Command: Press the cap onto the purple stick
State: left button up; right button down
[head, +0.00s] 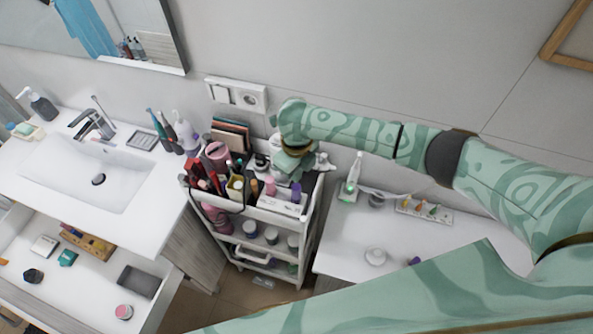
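A small purple item (296,192), which looks like the purple stick, stands at the front right of the cart's top tier, by a white box (278,205). Another small purple piece (414,261) shows on the right counter beside my arm; I cannot tell whether it is the cap. My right gripper (294,172) points down over the right part of the cart's top tier, behind and just above the purple item. Its fingertips are small and partly merge with items there, so I cannot tell its opening or whether it holds anything. My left gripper is out of view.
The white cart (255,214) is crowded with pink, red and yellow cosmetics. A sink counter (140,184) with an open drawer (80,285) stands left. The right counter (340,258) holds an electric toothbrush (354,174) and a small rack (424,209); its front is mostly free.

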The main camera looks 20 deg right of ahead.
aim_at(296, 187)
jog(key=shift+f, duration=0.2)
jog(key=shift+f+b, duration=1.5)
jog(key=shift+f, duration=0.4)
jog(key=shift+r, duration=0.1)
notch_tip(296, 187, up, 5)
jog(key=p, duration=0.4)
jog(key=shift+f, duration=0.2)
jog(key=shift+r+p, duration=0.25)
jog(key=shift+p, duration=0.1)
jog(key=shift+r, duration=0.95)
